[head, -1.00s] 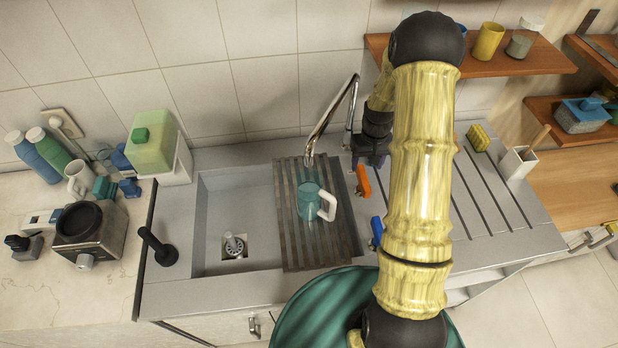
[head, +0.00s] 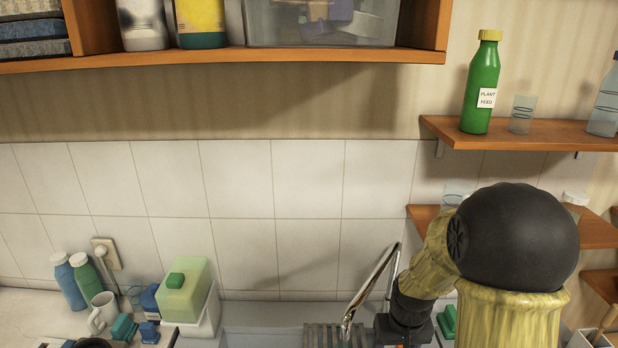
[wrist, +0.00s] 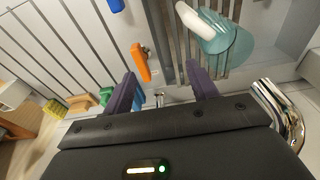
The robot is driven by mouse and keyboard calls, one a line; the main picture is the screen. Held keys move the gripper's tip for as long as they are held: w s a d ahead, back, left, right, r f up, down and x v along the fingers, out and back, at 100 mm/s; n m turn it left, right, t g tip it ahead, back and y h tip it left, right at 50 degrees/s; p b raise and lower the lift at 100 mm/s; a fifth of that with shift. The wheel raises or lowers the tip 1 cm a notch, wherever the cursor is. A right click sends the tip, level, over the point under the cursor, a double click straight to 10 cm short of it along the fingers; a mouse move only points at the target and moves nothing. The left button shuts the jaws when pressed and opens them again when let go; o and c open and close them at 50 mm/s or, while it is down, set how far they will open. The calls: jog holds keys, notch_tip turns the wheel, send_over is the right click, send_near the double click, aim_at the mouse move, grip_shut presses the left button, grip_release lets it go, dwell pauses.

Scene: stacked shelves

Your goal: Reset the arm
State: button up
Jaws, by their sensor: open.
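My gripper (wrist: 162,88) shows in the wrist view with its two purple fingers apart and nothing between them. In the head view my arm rises at the right and its black wrist part (head: 408,318) hangs beside the tap (head: 365,300); the fingers are hidden there. An orange-handled item (wrist: 141,64) lies to the left of the rack.
The chrome tap (wrist: 275,105) stands close at the gripper's right. A shelf (head: 545,133) holds a green plant feed bottle (head: 482,85). A wall cabinet (head: 300,55) spans the top left. A green-yellow container (head: 184,290) stands left of the sink.

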jog(key=s+a+r+t+b, duration=0.1)
jog(key=s+a+r, duration=0.1)
jog(key=s, duration=0.7)
jog(key=shift+s+a+r+b, duration=0.35)
jog(key=shift+s+a+b, duration=0.05)
jog(key=shift+a, duration=0.5)
